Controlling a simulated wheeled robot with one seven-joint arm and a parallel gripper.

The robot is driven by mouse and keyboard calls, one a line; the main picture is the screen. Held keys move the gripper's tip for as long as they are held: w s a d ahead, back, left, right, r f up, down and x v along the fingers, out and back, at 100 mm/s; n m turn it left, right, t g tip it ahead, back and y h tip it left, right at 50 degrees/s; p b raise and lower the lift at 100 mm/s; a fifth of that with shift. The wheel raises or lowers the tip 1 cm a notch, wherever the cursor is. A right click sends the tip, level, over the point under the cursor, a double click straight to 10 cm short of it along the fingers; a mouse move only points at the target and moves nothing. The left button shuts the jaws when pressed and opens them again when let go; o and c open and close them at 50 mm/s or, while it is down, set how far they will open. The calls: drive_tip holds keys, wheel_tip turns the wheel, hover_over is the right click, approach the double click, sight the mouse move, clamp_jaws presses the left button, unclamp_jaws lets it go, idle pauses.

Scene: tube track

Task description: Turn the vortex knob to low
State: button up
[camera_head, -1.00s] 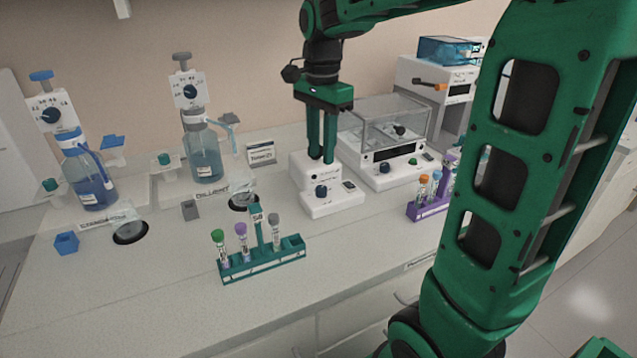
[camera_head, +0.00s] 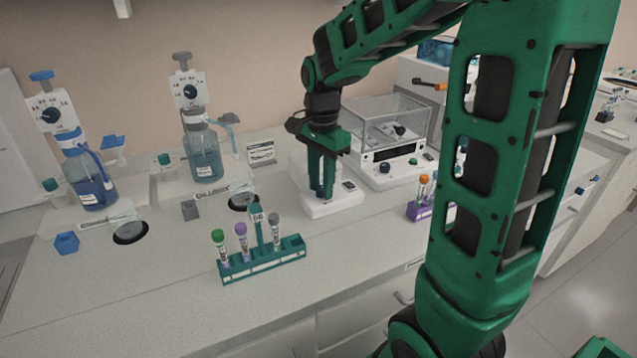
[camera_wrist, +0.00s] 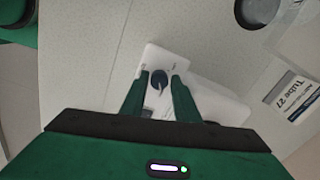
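The vortex mixer (camera_head: 345,201) is a small white unit on the bench, partly hidden behind my gripper (camera_head: 322,194) in the head view. Its dark blue knob (camera_wrist: 159,79) shows in the wrist view on the white front panel, with small marks beside it that are too small to read. My gripper (camera_wrist: 159,78) is open and points down over the panel. Its two green fingers stand on either side of the knob, with a gap on each side. The knob is hidden by the fingers in the head view.
A teal tube rack (camera_head: 262,262) stands in front, and a purple rack (camera_head: 418,212) is to the right. A balance with a clear cover (camera_head: 388,118) is behind right. Bottles with dispensers (camera_head: 204,160) stand left.

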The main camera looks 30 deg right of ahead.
clamp_jaws()
drive_tip(key=shift+n, duration=0.3)
drive_tip(key=n, duration=0.5)
drive_tip(key=shift+w, duration=0.1)
drive_tip(key=n, duration=0.6)
drive_tip(key=shift+r+n, duration=0.1)
drive_tip(key=shift+n, duration=0.2)
drive_tip(key=n, duration=1.1)
drive_tip(key=shift+w+n, duration=0.1)
drive_tip(key=shift+n, duration=0.3)
drive_tip(key=shift+d, duration=0.1)
